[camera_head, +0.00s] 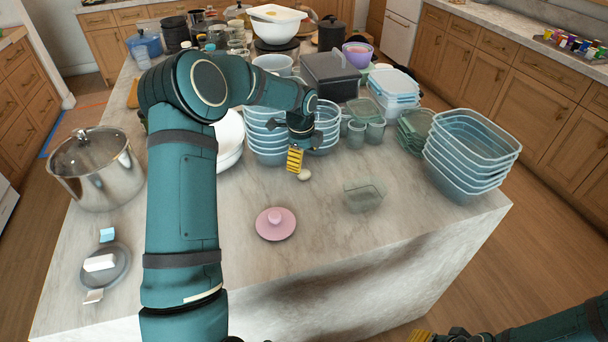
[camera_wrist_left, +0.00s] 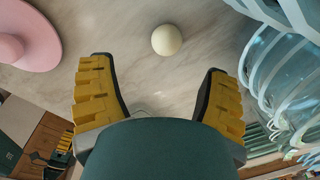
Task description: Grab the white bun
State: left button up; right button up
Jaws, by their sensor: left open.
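The white bun (camera_head: 304,174) is a small, pale, round thing lying on the marble island top, and it shows whole in the left wrist view (camera_wrist_left: 167,40). My left gripper (camera_head: 295,160) is above the counter just beside the bun in the head view. In the left wrist view its yellow fingers (camera_wrist_left: 156,68) are spread wide and empty, with the bun beyond the fingertips, roughly midway between them and not touched. My right gripper (camera_head: 422,336) shows only as a yellow bit at the bottom edge, far from the bun.
Stacked bluish bowls (camera_head: 268,140) stand just behind the bun. A pink lid (camera_head: 283,230) lies in front of it, and a clear greenish container (camera_head: 362,198) stands to the right. More clear stacked tubs (camera_head: 470,160) stand at the right edge. The front counter between is bare.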

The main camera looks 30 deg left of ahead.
aim_at(304, 171)
pick_arm(q)
jog(key=shift+w+a+f, duration=0.1)
jog(key=shift+w+f, duration=0.15)
jog(key=shift+f, duration=1.05)
jog(key=shift+w+a+f, duration=0.1)
jog(key=shift+w+f, duration=0.1)
jog(key=shift+f, duration=1.05)
jog(key=shift+w+a+f, duration=0.1)
jog(key=shift+w+f, duration=0.15)
jog(key=shift+f, duration=1.05)
jog(key=c, duration=1.1)
